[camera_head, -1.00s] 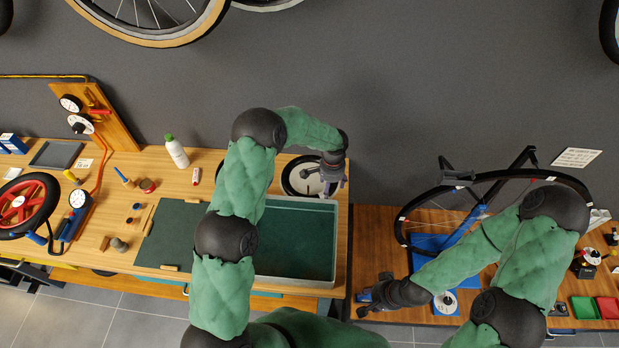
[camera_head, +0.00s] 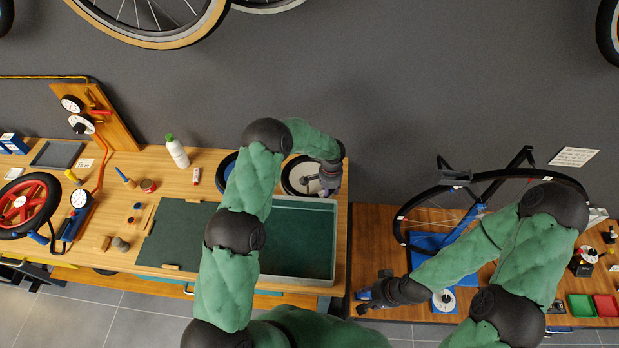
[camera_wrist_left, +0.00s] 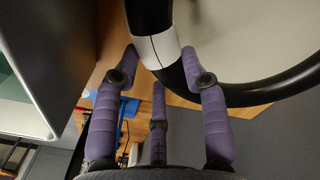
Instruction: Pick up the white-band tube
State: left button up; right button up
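The white-band tube, a black ring (camera_head: 285,178), lies near the back right of the left bench, partly hidden by my left arm. In the left wrist view its white band (camera_wrist_left: 158,48) shows close, at the top. My left gripper (camera_head: 326,190) is at the ring's right side. Its purple fingers (camera_wrist_left: 160,52) stand apart, with the band between or just beyond their tips; I cannot tell whether they touch it. My right gripper (camera_head: 368,303) is over the left front of the right bench; its fingers are too small to read.
A grey-rimmed basin (camera_head: 334,240) is just in front. A white bottle (camera_head: 177,152) stands farther left.

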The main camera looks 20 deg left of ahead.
pick_arm(q)
jog(key=c, duration=0.3)
jog(key=shift+c, duration=0.2)
jog(key=shift+r, duration=0.1)
